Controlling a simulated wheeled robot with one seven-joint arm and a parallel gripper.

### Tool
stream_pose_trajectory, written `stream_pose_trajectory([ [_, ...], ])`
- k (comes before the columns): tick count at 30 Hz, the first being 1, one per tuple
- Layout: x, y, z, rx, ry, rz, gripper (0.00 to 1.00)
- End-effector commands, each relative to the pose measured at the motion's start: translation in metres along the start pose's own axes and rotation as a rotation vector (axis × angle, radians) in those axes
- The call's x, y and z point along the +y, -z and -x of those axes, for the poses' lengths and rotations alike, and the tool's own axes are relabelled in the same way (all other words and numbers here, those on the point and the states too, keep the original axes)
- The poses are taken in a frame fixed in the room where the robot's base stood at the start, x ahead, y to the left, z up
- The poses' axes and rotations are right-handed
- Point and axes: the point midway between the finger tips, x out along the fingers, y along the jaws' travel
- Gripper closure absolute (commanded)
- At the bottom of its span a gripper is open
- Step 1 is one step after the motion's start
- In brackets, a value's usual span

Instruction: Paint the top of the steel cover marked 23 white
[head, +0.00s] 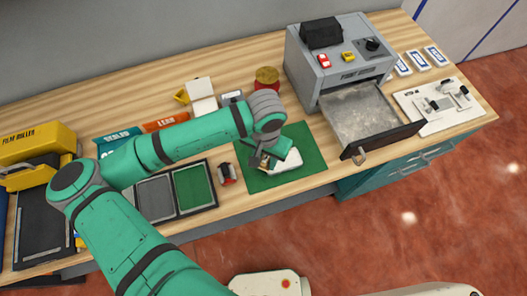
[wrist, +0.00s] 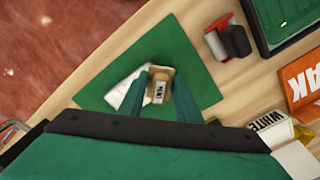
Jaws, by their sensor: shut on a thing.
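My gripper (wrist: 160,80) is low over a green mat (wrist: 190,50), its two teal fingers shut on a small tan block with a white label (wrist: 158,90); the lettering is too small to read surely. A white piece (wrist: 124,84) lies on the mat beside and partly behind the left finger. It also shows in the head view (head: 285,180), just below my gripper (head: 268,160). I cannot tell if it is the steel cover, and no mark 23 is legible. A small box marked WHITE (wrist: 268,126) stands on the bench in the wrist view.
A grey dispenser (head: 340,75) has its drawer (head: 365,115) pulled out right of the mat. A red and black item (head: 227,175) stands left of the mat, beside a panel tray (head: 193,187). A red jar with gold lid (head: 266,80) stands behind. A white board (head: 440,105) lies far right.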

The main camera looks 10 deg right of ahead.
Motion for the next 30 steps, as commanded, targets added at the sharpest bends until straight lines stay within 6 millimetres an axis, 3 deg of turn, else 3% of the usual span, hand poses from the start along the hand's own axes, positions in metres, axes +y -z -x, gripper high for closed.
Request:
stream_pose_trajectory([
  [19, 0.006, 0.003, 0.06, 0.003, 0.002, -0.014, 0.89],
  [30, 0.006, 0.003, 0.066, 0.002, 0.002, -0.015, 0.89],
])
